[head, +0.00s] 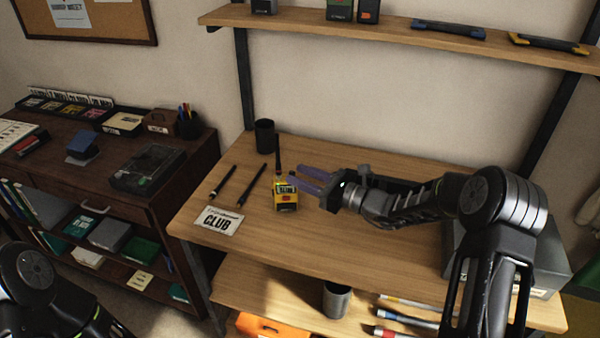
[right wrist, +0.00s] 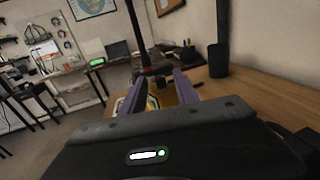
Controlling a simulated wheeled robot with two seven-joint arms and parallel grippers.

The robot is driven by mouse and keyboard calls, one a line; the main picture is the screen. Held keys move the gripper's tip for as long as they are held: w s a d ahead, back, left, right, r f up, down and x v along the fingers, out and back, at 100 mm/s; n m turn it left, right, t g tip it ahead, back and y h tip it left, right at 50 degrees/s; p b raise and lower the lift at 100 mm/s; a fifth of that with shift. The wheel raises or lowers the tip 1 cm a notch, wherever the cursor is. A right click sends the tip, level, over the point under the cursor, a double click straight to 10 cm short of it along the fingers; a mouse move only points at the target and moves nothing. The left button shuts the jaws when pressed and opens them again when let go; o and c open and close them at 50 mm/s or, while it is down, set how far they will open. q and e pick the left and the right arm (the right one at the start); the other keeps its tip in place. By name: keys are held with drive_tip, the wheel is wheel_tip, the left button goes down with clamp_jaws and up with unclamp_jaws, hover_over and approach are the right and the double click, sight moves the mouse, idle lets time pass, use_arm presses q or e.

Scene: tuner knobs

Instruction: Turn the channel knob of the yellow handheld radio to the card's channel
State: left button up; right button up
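The yellow and black handheld radio (head: 286,196) stands upright on the wooden desk, its thin black antenna rising from the top. A white card (head: 219,221) reading "CLUB" in large letters lies at its left; its smaller line is too small to read. My right gripper (head: 293,177) reaches in from the right at the radio's top, its purple fingers apart. In the right wrist view the fingers (right wrist: 157,88) are spread with the yellow radio (right wrist: 168,98) beyond and between them. The channel knob and its setting cannot be made out clearly. My left gripper is out of view.
Black pens (head: 251,185) lie left of the radio, and a dark cup (head: 265,136) stands behind it. A grey box (head: 553,262) stands at the desk's right. A lower shelf holds a grey cup (head: 336,300). The desk's middle front is clear.

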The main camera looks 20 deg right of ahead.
drive_tip(key=shift+w+a, duration=0.25)
clamp_jaws()
idle(0.5)
